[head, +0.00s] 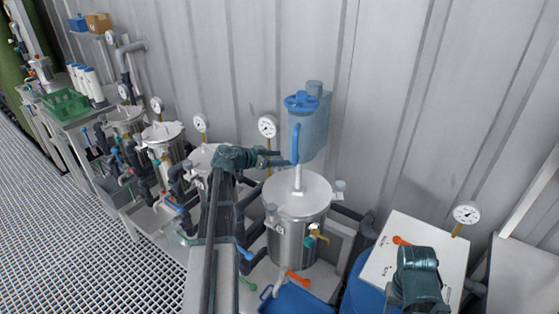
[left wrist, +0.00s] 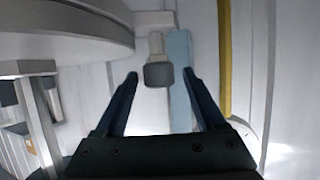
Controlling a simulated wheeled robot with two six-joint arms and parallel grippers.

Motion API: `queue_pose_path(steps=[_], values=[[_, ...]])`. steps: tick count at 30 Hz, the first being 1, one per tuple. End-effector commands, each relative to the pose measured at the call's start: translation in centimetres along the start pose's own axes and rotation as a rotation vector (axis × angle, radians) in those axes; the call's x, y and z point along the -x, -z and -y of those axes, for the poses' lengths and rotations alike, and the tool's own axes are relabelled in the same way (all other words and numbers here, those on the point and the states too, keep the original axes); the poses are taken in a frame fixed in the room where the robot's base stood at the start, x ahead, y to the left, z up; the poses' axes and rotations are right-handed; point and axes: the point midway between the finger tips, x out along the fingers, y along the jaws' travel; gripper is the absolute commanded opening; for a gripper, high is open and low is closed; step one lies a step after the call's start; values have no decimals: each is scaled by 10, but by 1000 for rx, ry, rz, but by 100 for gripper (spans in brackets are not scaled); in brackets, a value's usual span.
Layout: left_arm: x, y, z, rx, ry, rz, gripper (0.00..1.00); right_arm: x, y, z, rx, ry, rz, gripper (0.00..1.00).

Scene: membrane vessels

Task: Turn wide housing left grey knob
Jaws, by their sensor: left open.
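The wide housing (head: 297,222) is a broad steel vessel with a round pale lid, right of the middle in the head view. A small grey knob (head: 271,209) sits at its left side near the rim, and another grey knob (head: 340,187) at its right. My left gripper (head: 282,158) is open above and behind the lid, pointing right. In the left wrist view a dark grey knob (left wrist: 158,75) on a pale stem shows between the open fingers, touching neither. I cannot tell which knob it is. My right gripper's fingers do not show.
An orange-handled valve (head: 298,277) is below the vessel. A white panel (head: 415,250) stands at the right, and narrower vessels (head: 163,140) stand at the left.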

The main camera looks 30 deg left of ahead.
Motion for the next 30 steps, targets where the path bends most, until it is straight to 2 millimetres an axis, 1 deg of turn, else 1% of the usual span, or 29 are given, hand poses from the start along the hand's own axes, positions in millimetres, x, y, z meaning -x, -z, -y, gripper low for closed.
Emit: queue_pose_path(steps=[5, 6, 11, 15, 17, 18, 25, 30], values=[[0, 0, 0, 0, 0, 0, 72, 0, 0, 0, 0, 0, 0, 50], [0, 0, 0, 0, 0, 0, 68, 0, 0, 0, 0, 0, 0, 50], [0, 0, 0, 0, 0, 0, 39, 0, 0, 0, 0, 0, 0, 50], [0, 0, 0, 0, 0, 0, 14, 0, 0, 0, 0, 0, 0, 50], [0, 0, 0, 0, 0, 0, 3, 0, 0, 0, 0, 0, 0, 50], [0, 0, 0, 0, 0, 0, 0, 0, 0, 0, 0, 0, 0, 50], [0, 0, 1, -4, -10, 0, 0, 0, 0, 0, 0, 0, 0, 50], [-1, 0, 2, -26, -64, 1, 0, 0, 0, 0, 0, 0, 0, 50]])
